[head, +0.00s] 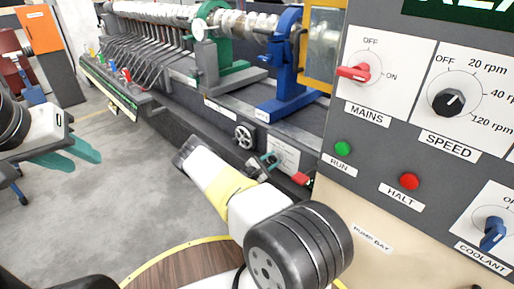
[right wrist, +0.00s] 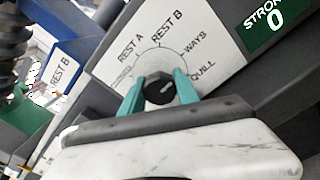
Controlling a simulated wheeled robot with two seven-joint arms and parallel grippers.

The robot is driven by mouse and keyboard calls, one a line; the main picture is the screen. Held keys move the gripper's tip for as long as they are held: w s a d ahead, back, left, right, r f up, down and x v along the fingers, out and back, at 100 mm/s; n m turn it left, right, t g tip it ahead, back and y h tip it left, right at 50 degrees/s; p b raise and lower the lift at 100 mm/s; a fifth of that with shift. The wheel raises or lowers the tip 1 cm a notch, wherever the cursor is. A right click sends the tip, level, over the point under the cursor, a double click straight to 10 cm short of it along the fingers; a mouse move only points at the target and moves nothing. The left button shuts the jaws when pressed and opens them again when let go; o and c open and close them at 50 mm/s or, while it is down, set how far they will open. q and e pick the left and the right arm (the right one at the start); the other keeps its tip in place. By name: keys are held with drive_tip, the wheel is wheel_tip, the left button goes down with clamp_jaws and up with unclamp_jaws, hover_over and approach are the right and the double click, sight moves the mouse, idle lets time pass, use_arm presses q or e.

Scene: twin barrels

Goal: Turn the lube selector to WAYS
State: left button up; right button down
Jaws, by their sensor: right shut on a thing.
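The lube selector is a black knob (right wrist: 160,89) on a white plate (right wrist: 120,60) marked REST A, REST B, WAYS and QUILL, in the right wrist view. My right gripper (right wrist: 160,84) has its teal fingers on both sides of the knob and is shut on it. A short pale mark on the knob points right and slightly up, roughly towards the QUILL and WAYS side; its exact setting is hard to tell. In the head view my right gripper (head: 264,162) is at the low panel under the lathe bed. My left gripper (head: 80,152) hangs at the left over the floor, away from everything.
A grey control panel with the red MAINS switch (head: 354,73), black SPEED knob (head: 448,102), green RUN button (head: 343,148), red HALT button (head: 409,181) and blue COOLANT knob (head: 492,234) stands close at the right. A handwheel (head: 244,135) is just beyond my right gripper.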

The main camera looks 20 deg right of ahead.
idle(0.5)
drive_tip(key=c, duration=0.9)
unclamp_jaws()
drive_tip(key=v, duration=0.8)
